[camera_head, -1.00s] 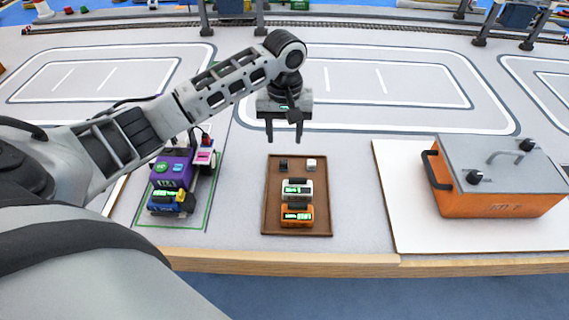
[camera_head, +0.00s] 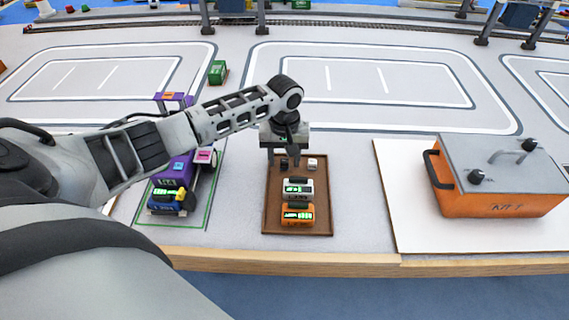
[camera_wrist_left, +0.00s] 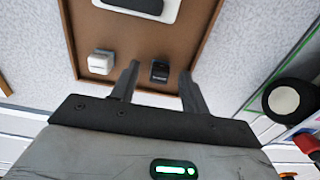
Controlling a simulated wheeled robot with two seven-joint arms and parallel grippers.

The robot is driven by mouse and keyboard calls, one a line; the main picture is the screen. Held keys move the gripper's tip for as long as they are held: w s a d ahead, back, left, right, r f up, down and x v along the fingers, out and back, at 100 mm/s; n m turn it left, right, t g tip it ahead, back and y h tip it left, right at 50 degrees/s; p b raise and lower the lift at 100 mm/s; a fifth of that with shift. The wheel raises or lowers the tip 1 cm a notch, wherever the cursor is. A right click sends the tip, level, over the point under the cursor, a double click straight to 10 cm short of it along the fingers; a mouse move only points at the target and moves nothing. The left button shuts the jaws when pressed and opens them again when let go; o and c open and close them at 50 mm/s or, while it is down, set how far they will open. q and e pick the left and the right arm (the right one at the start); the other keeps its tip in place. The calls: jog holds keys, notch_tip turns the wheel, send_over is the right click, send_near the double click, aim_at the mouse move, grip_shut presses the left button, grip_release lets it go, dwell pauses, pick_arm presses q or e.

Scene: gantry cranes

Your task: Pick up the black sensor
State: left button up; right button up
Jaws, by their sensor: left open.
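The black sensor (camera_head: 284,163) is a small dark cube at the back left of the brown tray (camera_head: 268,222). In the left wrist view the black sensor (camera_wrist_left: 160,71) shows between the two fingers of my left gripper (camera_wrist_left: 160,82), nearer the right one. My left gripper (camera_head: 284,162) is open, points down over the back of the tray, and holds nothing. I cannot tell its exact height above the sensor. My right gripper is not in view.
A white cube (camera_head: 312,164) sits beside the black sensor, outside the fingers. A white device (camera_head: 298,189) and an orange device (camera_head: 297,215) lie in front in the tray. An orange case (camera_head: 497,184) stands to the right; a purple machine (camera_head: 173,177) stands left.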

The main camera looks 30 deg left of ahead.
pick_arm(q)
grip_shut()
jog(key=shift+r, duration=0.1)
